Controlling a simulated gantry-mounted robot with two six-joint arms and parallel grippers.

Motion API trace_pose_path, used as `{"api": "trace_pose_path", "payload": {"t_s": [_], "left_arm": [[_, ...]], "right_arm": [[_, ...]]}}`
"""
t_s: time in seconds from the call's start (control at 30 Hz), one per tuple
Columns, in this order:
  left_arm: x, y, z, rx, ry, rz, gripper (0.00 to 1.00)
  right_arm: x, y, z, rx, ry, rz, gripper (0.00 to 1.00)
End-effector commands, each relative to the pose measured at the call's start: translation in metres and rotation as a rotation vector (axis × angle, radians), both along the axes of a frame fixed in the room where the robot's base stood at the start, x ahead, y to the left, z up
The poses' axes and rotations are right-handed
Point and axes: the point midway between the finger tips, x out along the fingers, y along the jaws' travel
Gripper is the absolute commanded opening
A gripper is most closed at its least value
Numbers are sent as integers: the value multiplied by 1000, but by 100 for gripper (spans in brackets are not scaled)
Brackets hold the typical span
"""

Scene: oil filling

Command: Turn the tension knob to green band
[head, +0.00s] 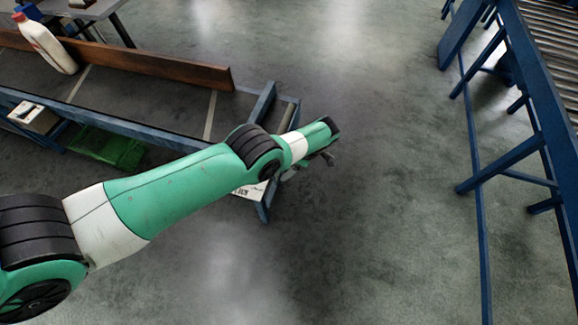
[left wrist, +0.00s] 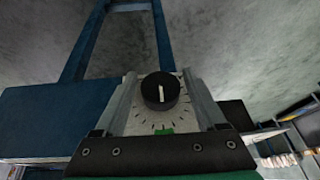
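The tension knob (left wrist: 160,91) is a round black knob with a white pointer line, upright in the left wrist view. It sits on a pale dial plate (left wrist: 142,121) with dark tick marks. The green band (left wrist: 164,131) is a short green mark at the plate's lower edge, below the knob. My left gripper (left wrist: 160,76) is open, with one grey finger on each side of the knob and apparent gaps between. In the head view, the left gripper (head: 325,158) is at the conveyor's end, small and dark; the knob is not visible there. My right gripper is in neither view.
A conveyor with a blue frame (head: 262,105) and brown side board (head: 150,66) runs at left. A white bottle with a red cap (head: 46,43) stands on it. A green bin (head: 108,148) is below. Another blue roller conveyor (head: 535,100) stands right. Floor between is clear.

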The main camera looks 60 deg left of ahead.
Motion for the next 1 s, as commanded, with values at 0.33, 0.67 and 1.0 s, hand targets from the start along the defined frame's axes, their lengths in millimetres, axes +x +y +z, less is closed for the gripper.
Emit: {"api": "trace_pose_path", "payload": {"t_s": [0.33, 0.67, 1.0], "left_arm": [[1, 0, 2, 1, 0, 0, 83], [21, -14, 59, 1, -3, -1, 83], [39, -26, 105, 1, -1, 0, 83]], "right_arm": [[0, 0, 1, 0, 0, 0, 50], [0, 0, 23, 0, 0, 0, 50], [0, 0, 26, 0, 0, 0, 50]]}}
